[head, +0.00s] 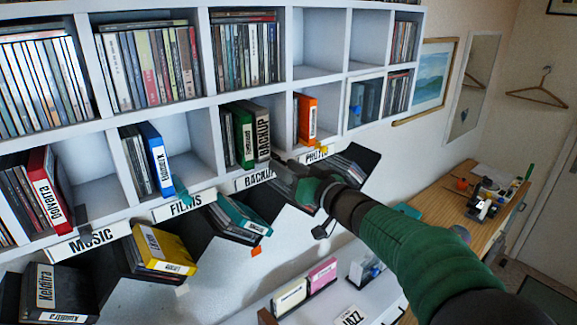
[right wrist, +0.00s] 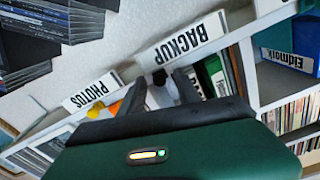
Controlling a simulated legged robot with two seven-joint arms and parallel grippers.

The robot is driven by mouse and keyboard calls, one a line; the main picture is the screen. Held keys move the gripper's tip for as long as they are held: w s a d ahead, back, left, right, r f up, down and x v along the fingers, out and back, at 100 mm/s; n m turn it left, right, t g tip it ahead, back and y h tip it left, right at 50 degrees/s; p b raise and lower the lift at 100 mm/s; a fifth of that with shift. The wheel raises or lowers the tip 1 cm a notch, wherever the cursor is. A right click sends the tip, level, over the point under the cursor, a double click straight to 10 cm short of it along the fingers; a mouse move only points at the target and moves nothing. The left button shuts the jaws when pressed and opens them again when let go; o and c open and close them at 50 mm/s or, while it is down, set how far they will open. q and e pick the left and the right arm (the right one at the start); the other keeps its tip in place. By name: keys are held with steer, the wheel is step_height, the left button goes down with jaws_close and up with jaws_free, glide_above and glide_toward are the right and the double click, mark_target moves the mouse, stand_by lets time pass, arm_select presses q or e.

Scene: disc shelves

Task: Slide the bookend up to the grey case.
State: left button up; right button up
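The grey case (head: 262,134), labelled BACKUP, stands upright in the BACKUP compartment, to the right of the green cases (head: 243,136). My right gripper (head: 283,168) reaches to the front of this compartment, just right of the grey case's lower end and above the BACKUP label. In the right wrist view its two dark fingers (right wrist: 160,92) stand apart, near the BACKUP label (right wrist: 182,38). I cannot make out the bookend of this compartment clearly; the gripper covers the floor there. I cannot tell whether the fingers touch anything. My left gripper is not in view.
The orange case (head: 307,119) and a small yellow piece (head: 322,146) stand in the PHOTOS compartment to the right. A teal piece (head: 181,190) stands in the FILMS compartment. Tilted bins of cases hang below the labels. A wooden desk (head: 480,235) is at the right.

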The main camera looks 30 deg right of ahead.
steer(key=shift+a, duration=0.25)
steer(key=shift+w+a, duration=0.1)
steer(key=shift+a, duration=0.1)
steer(key=c, duration=0.5)
steer(key=shift+d, duration=0.25)
jaws_close()
steer(key=shift+d+f, duration=0.15)
steer(key=shift+d, duration=0.2)
steer(key=shift+a, duration=0.35)
